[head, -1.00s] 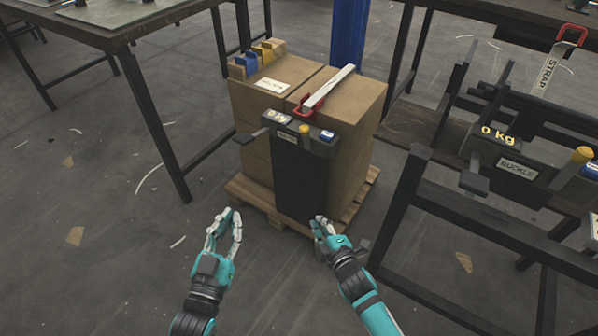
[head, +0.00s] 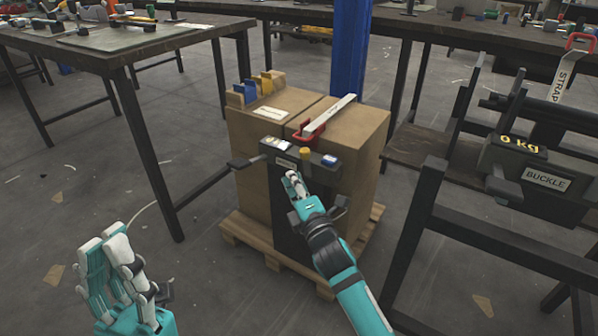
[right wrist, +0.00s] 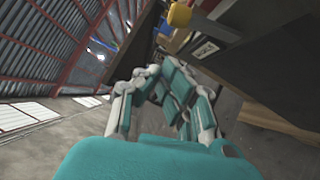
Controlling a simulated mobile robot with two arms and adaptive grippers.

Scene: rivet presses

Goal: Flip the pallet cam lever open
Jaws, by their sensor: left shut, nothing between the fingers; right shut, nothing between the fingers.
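The buckle unit (head: 290,210) stands against the front of the boxes on the wooden pallet (head: 243,240). Contact cannot be told. My left gripper (head: 105,240) is shut and empty, low at the left, away from the pallet.
Cardboard boxes (head: 358,145) carry a red-handled strap end (head: 310,131) on top. A blue post (head: 350,50) stands behind. A table (head: 160,48) is at the left. A rack at the right holds another buckle unit (head: 535,175).

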